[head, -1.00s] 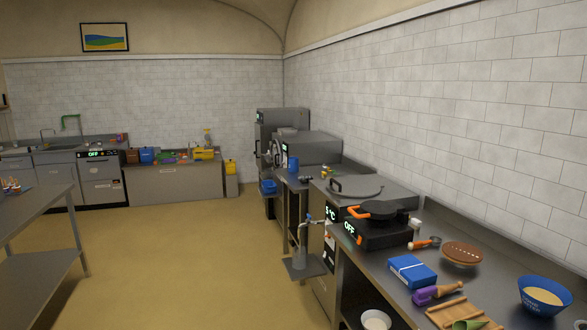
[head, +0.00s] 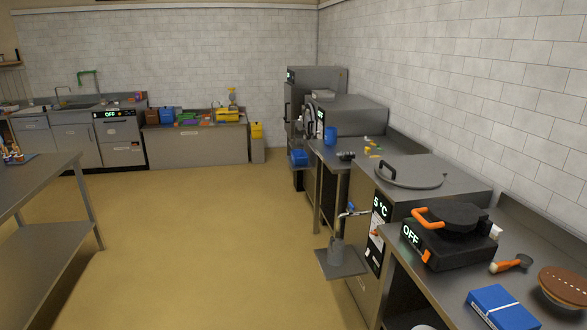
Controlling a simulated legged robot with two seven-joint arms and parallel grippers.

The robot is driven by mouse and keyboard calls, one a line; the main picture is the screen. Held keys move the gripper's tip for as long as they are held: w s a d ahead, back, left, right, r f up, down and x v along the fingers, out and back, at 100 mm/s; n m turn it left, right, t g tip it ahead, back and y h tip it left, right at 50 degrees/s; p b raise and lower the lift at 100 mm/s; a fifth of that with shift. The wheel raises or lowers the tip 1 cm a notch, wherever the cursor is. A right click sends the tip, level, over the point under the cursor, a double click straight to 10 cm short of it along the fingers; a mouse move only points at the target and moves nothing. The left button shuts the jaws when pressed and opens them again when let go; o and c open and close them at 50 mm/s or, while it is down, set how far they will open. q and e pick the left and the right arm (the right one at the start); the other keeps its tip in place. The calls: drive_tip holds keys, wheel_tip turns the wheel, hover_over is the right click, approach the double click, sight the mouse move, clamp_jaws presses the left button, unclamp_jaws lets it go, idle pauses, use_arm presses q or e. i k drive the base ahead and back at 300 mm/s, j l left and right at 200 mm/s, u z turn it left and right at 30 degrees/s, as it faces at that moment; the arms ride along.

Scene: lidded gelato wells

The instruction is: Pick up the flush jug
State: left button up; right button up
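A blue jug-like container (head: 330,136) stands upright on the steel counter in front of a grey machine, right of centre; it may be the flush jug, but it is too small to be sure. A second blue container (head: 298,157) sits lower, at the front of the grey machine. Another blue container (head: 167,116) stands on the far low counter. Neither of my grippers shows in the head view.
A low stand with a tap (head: 340,260) juts into the floor beside the lidded grey unit (head: 450,195). A black iron with an orange handle (head: 450,240) stands on the right counter. A steel table (head: 45,190) is at left. Open yellow floor (head: 210,240) lies between.

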sight(331, 134)
drive_tip(key=i+u, duration=0.15)
drive_tip(key=i, duration=2.3)
